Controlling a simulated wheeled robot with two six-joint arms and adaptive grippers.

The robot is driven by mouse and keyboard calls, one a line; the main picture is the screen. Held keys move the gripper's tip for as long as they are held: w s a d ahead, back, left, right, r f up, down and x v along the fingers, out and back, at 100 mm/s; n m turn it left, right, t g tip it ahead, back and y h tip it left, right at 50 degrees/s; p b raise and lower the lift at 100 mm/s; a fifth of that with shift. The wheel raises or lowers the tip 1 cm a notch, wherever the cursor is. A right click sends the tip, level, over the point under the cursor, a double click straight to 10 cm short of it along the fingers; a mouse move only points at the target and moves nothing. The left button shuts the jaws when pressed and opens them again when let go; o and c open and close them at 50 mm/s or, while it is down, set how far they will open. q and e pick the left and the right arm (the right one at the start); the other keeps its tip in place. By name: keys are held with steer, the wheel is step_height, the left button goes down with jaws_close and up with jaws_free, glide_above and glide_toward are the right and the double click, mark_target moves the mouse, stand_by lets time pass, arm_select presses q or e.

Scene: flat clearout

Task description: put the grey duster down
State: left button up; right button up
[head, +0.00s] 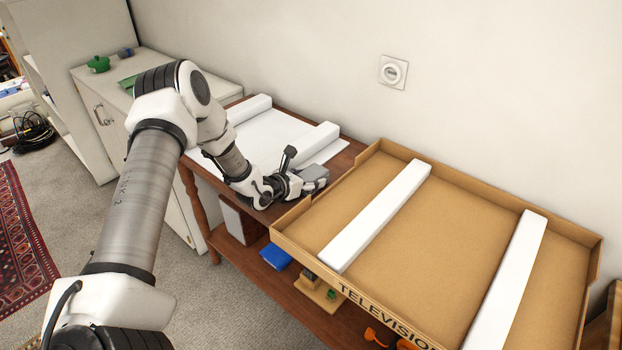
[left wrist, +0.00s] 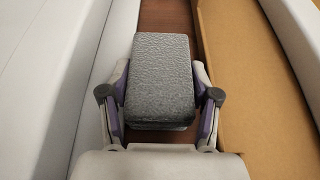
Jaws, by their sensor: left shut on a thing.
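The grey duster (left wrist: 160,80) is a textured grey block between the two fingers of my left gripper (left wrist: 160,98) in the left wrist view. The fingers are shut on its sides. In the head view the duster (head: 315,174) shows at the end of my left gripper (head: 302,186), over the wooden table (head: 240,250) beside the cardboard box. I cannot tell whether its underside touches the table top. My right gripper is not in view.
A shallow cardboard box (head: 455,225) marked TELEVISION, with two white foam strips, takes up the right. A white sheet with foam strips (head: 262,140) lies behind my gripper. A narrow strip of bare wood lies between them. A blue item (head: 275,256) sits on the lower shelf.

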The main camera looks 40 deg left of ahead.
arm_select(q)
steer(key=shift+s+r, duration=0.1)
steer(key=shift+s, duration=0.05)
steer(key=shift+f+b, duration=0.25)
steer(key=shift+b, duration=0.05)
steer(key=o, duration=0.9)
steer(key=shift+c, duration=0.2)
steer(key=shift+r, duration=0.15)
